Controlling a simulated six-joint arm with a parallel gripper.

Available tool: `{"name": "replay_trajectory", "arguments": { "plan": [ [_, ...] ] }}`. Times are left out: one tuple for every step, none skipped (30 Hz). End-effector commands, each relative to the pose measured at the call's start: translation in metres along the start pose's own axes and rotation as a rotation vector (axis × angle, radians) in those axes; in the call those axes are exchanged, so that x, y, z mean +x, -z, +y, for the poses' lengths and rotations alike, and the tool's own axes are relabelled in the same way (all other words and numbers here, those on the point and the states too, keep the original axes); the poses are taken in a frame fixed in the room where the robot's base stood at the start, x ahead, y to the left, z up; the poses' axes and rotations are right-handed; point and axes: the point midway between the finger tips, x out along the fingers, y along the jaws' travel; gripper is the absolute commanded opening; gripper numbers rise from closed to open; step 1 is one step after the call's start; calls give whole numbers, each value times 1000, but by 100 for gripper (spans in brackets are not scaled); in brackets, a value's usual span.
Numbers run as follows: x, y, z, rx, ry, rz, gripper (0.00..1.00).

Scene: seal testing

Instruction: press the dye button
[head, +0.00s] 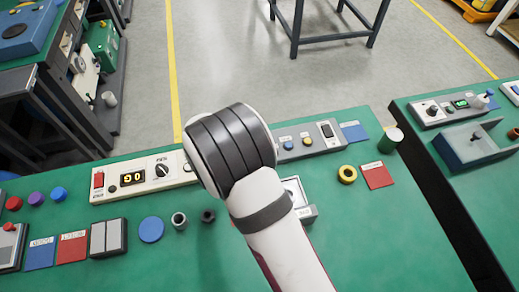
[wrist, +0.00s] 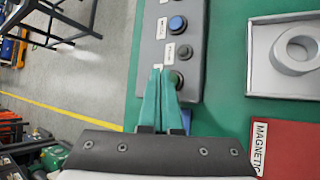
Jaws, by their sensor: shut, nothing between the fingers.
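In the head view my arm hides the gripper and part of the bench. A grey panel (head: 326,146) with small buttons shows right of the arm.
A grey tray (wrist: 263,82) with a ring (wrist: 296,50) and a red card (wrist: 285,150) lie right of the panel in the wrist view.

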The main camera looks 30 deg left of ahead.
Motion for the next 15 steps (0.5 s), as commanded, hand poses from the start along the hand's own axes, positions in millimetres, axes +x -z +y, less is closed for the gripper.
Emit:
{"name": "replay_trajectory", "arguments": {
  "plan": [
    [1,1,-1,0,0,0,0],
    [2,1,-2,0,1,0,0],
    [3,2,-3,0,1,0,0],
    [4,3,-3,0,1,0,0],
    [5,3,-4,-1,1,0,0],
    [5,3,-4,0,1,0,0],
    [5,3,-4,0,1,0,0],
    [5,3,-4,0,1,0,0],
    [5,3,-4,0,1,0,0],
    [5,3,-4,0,1,0,0],
    [5,3,-4,0,1,0,0],
    [5,3,-4,0,0,0,0],
    [5,3,-4,0,0,0,0],
    [5,3,-4,0,0,0,0],
    [5,4,-4,0,0,0,0]
  ]
}}
